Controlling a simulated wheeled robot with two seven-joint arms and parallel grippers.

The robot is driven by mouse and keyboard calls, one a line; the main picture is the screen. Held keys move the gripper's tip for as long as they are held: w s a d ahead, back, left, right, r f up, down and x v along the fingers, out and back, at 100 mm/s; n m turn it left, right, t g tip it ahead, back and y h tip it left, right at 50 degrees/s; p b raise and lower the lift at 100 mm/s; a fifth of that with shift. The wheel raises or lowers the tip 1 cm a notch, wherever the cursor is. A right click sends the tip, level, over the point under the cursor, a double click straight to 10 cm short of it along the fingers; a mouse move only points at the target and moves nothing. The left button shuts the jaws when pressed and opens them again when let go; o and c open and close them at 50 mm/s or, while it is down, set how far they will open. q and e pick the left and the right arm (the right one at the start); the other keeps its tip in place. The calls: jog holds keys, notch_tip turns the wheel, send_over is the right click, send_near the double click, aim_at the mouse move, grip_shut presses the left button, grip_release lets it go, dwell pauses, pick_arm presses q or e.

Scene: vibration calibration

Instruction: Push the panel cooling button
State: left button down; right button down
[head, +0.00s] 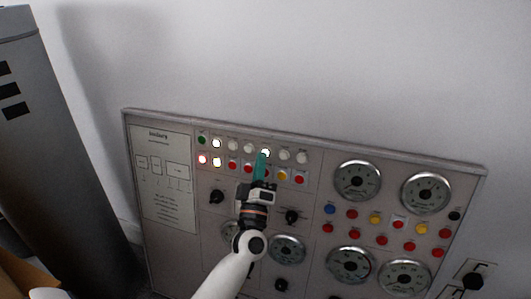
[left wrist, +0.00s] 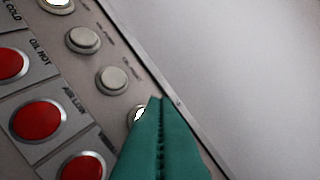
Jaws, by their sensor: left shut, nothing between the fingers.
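The control panel (head: 321,192) leans against the wall with rows of buttons, lamps, knobs and round gauges. My left gripper (head: 262,154) is shut and empty, its green fingertips at the upper button row, over or against a lit white button (head: 265,152). In the left wrist view the green fingers (left wrist: 157,100) partly cover that lit button (left wrist: 136,113); whether they touch it I cannot tell. Unlit white buttons (left wrist: 112,80) and red buttons (left wrist: 38,120) labelled "OIL HOT" and "AIR LOW" lie beside it. I cannot read which button is the panel cooling one. My right gripper is not in view.
A dark grey cabinet (head: 62,150) stands at the left. The pale wall (head: 330,70) above the panel is clear. A small switch plate (head: 473,280) is at the lower right, and a brown box edge (head: 25,275) shows at the lower left.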

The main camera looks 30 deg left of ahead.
pick_arm(q)
jog(key=shift+w, duration=0.1)
jog(key=shift+w+a, duration=0.1)
jog(key=shift+w, duration=0.2)
jog(key=shift+w+a+f, duration=0.1)
jog(key=shift+w, duration=0.25)
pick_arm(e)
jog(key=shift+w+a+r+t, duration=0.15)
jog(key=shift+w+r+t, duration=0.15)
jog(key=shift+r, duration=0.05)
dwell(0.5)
pick_arm(q)
jog(key=shift+s+d+p, duration=0.2)
jog(key=shift+s+p, duration=0.25)
jog(key=shift+s, duration=0.3)
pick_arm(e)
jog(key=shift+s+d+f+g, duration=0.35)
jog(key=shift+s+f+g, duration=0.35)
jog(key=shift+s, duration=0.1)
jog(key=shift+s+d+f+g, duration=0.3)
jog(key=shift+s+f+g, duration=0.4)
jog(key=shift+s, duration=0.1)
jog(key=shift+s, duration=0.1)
